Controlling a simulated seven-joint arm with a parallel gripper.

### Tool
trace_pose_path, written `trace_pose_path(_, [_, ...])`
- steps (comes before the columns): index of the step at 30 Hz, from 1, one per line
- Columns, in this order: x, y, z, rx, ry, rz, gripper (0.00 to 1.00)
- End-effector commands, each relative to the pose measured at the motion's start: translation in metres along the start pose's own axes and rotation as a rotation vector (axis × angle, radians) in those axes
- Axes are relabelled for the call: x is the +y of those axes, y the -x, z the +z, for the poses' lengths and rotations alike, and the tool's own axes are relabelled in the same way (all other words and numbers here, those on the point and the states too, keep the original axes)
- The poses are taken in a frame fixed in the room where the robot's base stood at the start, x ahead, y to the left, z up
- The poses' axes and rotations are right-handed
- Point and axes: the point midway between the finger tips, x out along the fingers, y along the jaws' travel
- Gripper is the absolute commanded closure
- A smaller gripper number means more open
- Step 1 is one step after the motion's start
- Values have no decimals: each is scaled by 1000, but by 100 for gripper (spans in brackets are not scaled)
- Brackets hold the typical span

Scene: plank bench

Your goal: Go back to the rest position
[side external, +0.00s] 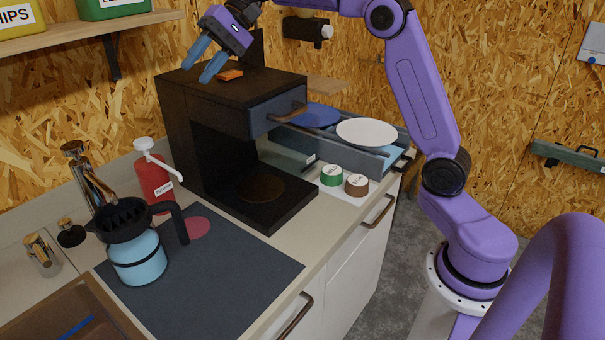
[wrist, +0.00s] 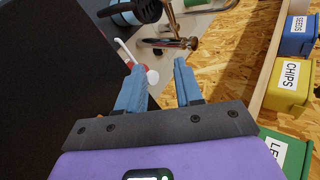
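My gripper (side external: 206,60) is raised over the top of the black coffee machine (side external: 180,105), near its back left. Its two blue fingers are apart with nothing between them. An orange piece (side external: 229,75) lies on top of the machine, just right of the fingertips. In the wrist view my gripper (wrist: 168,82) also shows open and empty, pointing toward the tap and the red bottle. I cannot tell the exact gap between the fingertips and the machine top.
A shelf (side external: 100,36) with labelled bins stands at the left, close to the gripper. A light blue jug (side external: 140,262) sits on the dark mat (side external: 225,290). A red pump bottle (side external: 155,185) stands behind it. A white plate (side external: 366,132) and a blue plate (side external: 318,116) lie at the right.

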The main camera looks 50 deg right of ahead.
Motion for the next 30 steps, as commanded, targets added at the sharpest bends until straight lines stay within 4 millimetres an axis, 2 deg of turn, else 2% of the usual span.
trace_pose_path(1, [-2,-14,23,-34,50,34,65])
trace_pose_path(4, [0,-39,65,-96,157,106,65])
trace_pose_path(7, [10,-60,112,-157,271,186,65])
trace_pose_path(13, [55,-83,196,-260,490,353,65])
trace_pose_path(17, [96,-85,244,-314,640,462,65])
trace_pose_path(21, [146,-80,286,-367,821,569,65])
trace_pose_path(25, [195,-69,316,-416,1004,653,65])
trace_pose_path(30, [245,-56,337,-469,1206,722,65])
